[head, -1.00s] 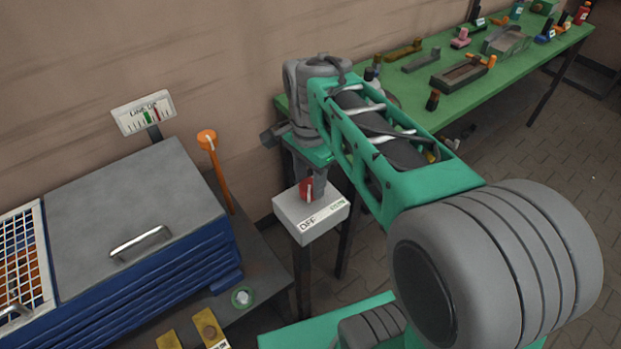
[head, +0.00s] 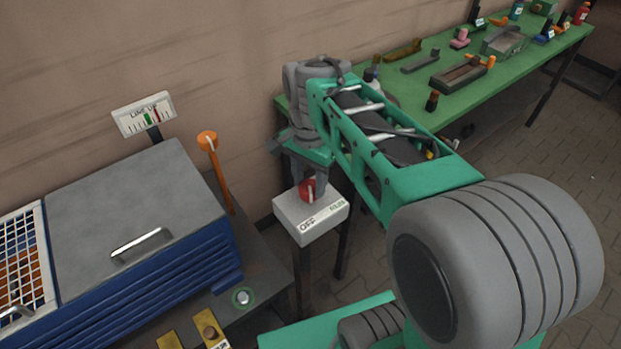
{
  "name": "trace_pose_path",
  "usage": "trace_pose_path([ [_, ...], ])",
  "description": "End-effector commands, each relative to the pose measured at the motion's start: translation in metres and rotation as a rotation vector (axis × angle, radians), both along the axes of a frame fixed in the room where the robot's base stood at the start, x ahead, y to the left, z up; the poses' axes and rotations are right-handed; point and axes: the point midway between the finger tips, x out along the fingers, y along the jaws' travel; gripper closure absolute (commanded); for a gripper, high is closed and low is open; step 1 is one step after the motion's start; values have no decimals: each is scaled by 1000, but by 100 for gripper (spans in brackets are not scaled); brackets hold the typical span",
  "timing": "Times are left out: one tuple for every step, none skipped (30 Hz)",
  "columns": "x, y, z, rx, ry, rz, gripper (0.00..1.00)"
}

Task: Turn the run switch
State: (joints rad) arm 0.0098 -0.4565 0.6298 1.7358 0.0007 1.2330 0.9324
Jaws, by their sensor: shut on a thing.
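The run switch is a red knob with a pale pointer stripe (head: 307,190) on top of a white box (head: 312,221). The box front reads OFF at its left end, with a smaller, unclear word at its right. My green and grey arm reaches in from the right.
A blue cabinet with a grey lid (head: 135,215) stands at left, with a line-up gauge (head: 144,114) and an orange lever (head: 213,165) behind it. A green bench (head: 480,85) with several parts runs along the wall at upper right.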

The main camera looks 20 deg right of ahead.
Motion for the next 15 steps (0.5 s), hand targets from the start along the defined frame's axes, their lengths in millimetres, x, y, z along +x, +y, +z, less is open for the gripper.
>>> trace_pose_path([
  [0, 0, 1, 1, -1, 41, 98],
  [0, 0, 1, 0, 0, 68, 98],
  [0, 0, 1, 1, -1, 105, 98],
  [0, 1, 1, 1, -1, 133, 98],
  [0, 0, 1, 1, -1, 162, 98],
  [1, 0, 1, 1, -1, 201, 98],
  [0, 1, 1, 1, -1, 229, 98],
  [0, 1, 1, 1, -1, 258, 98],
  [0, 1, 1, 1, -1, 296, 98],
  [0, 1, 1, 1, -1, 325, 98],
  [0, 1, 1, 1, -1, 353, 98],
  [0, 1, 1, 1, -1, 392, 98],
  [0, 1, 1, 1, -1, 420, 98],
  [0, 1, 1, 1, -1, 448, 98],
  [0, 1, 1, 1, -1, 487, 98],
])
